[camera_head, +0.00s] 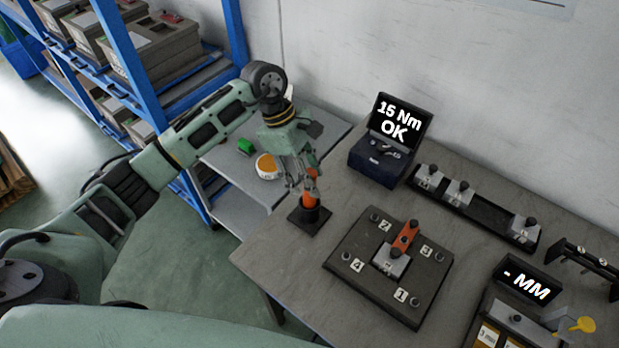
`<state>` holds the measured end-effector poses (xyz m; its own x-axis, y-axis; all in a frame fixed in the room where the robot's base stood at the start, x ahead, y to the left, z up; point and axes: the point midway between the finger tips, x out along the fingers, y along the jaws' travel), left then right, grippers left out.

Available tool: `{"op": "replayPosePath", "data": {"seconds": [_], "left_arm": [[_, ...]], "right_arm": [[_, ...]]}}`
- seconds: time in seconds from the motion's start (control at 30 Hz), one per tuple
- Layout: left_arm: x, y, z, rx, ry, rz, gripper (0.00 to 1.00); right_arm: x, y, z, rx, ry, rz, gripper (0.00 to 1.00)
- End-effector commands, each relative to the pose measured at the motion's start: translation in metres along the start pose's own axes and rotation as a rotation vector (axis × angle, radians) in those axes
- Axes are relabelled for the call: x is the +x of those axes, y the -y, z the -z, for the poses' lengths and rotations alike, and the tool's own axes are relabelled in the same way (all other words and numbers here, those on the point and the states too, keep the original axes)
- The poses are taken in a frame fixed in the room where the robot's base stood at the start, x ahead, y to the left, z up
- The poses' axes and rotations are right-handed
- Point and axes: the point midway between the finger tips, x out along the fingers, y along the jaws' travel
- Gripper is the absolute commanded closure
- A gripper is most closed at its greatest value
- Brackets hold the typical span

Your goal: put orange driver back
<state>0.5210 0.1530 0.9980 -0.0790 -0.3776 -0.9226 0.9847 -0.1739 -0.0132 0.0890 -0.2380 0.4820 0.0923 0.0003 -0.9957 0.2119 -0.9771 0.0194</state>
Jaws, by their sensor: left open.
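The orange driver (311,201) stands upright in a dark square-based holder (309,219) at the left edge of the grey table. My left gripper (306,186) is right above it, pointing down, with its fingers around or beside the driver's upper part. The gripper is open. The fingers partly hide the driver's top, so I cannot tell whether they touch it. My right gripper is not in view.
Right of the holder lies a dark plate (343,262) with numbered posts and an orange-and-grey part (405,238). Behind are a display box (375,160) reading "15 Nm OK" and a black rack (480,213).

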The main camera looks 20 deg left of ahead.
Motion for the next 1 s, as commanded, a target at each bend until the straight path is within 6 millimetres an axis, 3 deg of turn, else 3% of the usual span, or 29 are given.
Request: {"op": "replayPosePath", "data": {"seconds": [0.2,0.5,0.7,1.0], "left_arm": [[-0.045,-0.002,0.003,0.001,-0.003,-0.008,0.59],[-0.098,-0.001,0.002,0.001,-0.002,-0.004,0.59],[-0.109,0.0,0.001,0.0,0.0,-0.001,0.59],[-0.109,0.0,0.001,0.0,0.0,-0.001,0.59]], "right_arm": [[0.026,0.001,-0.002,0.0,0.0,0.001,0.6],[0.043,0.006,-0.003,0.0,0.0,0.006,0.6],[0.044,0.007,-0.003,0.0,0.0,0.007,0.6],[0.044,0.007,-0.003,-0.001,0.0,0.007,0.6]]}}
